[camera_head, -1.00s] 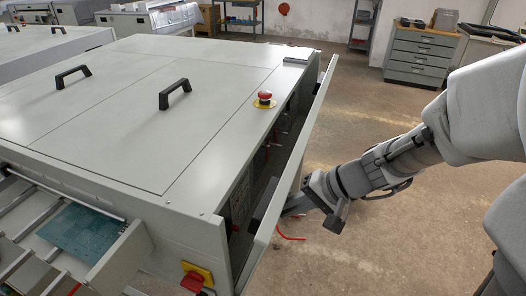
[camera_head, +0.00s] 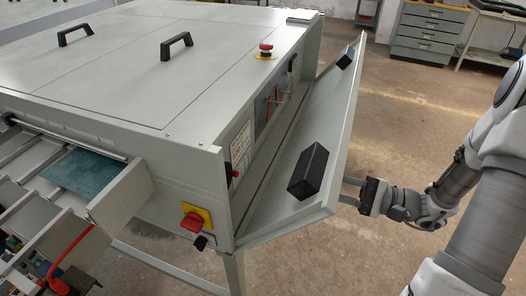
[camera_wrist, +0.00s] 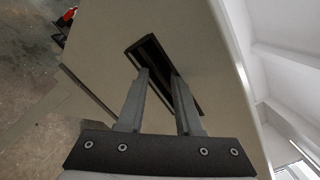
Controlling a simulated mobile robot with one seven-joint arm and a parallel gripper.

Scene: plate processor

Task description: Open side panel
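The side panel (camera_head: 315,135) of the grey plate processor (camera_head: 165,80) is tilted outward to the right, its upper edge well away from the machine body. Its inner face shows, with a black block (camera_head: 308,171) near the front end and a smaller one near the far end. My gripper (camera_head: 345,190) is at the panel's outer side near the front corner; its fingertips are partly hidden by the panel. In the wrist view the two fingers (camera_wrist: 159,78) stand apart, with their tips in the black recessed handle (camera_wrist: 160,65) of the panel.
A red emergency button (camera_head: 266,51) sits on the machine top. A red-and-yellow switch (camera_head: 193,220) is on the front. A feed table (camera_head: 125,190) juts out at left. The floor (camera_head: 420,115) right of the panel is clear up to a drawer cabinet (camera_head: 428,35).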

